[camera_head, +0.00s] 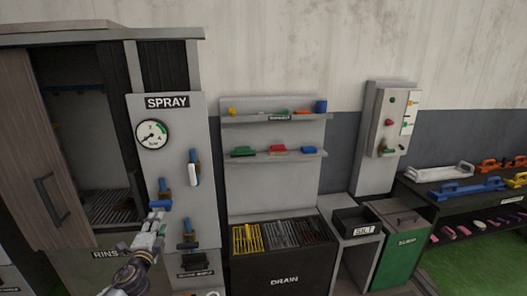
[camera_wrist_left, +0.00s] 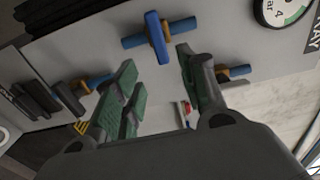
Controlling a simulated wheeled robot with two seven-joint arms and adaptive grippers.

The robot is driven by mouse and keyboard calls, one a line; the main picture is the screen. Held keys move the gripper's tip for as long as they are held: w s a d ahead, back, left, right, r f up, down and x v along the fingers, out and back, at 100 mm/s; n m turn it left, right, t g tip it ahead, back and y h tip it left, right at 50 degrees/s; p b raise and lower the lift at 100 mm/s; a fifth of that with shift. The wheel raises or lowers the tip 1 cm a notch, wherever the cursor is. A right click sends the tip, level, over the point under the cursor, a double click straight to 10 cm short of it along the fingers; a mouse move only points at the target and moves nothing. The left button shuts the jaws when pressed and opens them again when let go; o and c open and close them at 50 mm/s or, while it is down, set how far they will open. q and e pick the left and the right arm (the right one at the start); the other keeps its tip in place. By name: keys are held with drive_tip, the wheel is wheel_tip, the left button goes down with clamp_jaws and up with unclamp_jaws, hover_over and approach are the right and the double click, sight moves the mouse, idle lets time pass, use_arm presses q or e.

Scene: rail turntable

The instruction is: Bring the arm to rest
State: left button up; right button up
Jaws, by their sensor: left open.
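My left gripper (camera_head: 158,212) reaches up from the bottom left to the front of the grey spray panel (camera_head: 205,225). In the left wrist view its green-padded fingers (camera_wrist_left: 156,64) are apart, with nothing seen between the pads. A blue valve handle (camera_head: 161,204) is close to the fingertips in the head view. In the wrist view the blue handle (camera_wrist_left: 157,38) lies just beyond the fingers, on a blue pipe with a brass-coloured body. I cannot tell whether a finger touches it. My right gripper is not in view.
The panel carries a gauge (camera_head: 153,134) and a white-handled valve (camera_head: 194,173). An open cabinet (camera_head: 85,130) stands left. Right are a shelf unit (camera_head: 275,185), a drain bin (camera_head: 285,268), a salt box (camera_head: 357,222), a green bin (camera_head: 398,250) and a dark table (camera_head: 440,205) with coloured tools.

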use_arm(q)
drive_tip(key=s+a+f+n+g, duration=0.1)
drive_tip(key=a+f+n+g, duration=0.3)
drive_tip(key=f, duration=0.8)
drive_tip(key=s+a+f+n+g, duration=0.15)
drive_tip(key=a+f, duration=0.35)
drive_tip(key=f, duration=0.7)
drive_tip(key=s+a+f+n+g, duration=0.1)
drive_tip(key=s+f+n+g, duration=0.1)
drive_tip(key=s+f, duration=0.7)
drive_tip(key=s+a+f+n+g, duration=0.2)
drive_tip(key=s+f, duration=0.4)
drive_tip(key=f, duration=0.8)
drive_tip(key=s+d+f+n+g+h, duration=0.15)
drive_tip(key=s+d+f, duration=0.25)
drive_tip(key=s+f, duration=0.6)
drive_tip(key=s+d+f+n+g+h, duration=0.1)
drive_tip(key=s+d+f+g, duration=0.35)
drive_tip(key=s, duration=0.85)
drive_tip(key=s+d+f, duration=0.4)
drive_tip(key=s+d, duration=0.4)
drive_tip(key=d, duration=0.1)
drive_tip(key=s+d+f+n+g+h, duration=0.1)
drive_tip(key=s+d+f, duration=0.2)
drive_tip(key=s+d, duration=0.5)
drive_tip(key=shift+d+f, duration=0.4)
drive_tip(key=shift+d, duration=0.6)
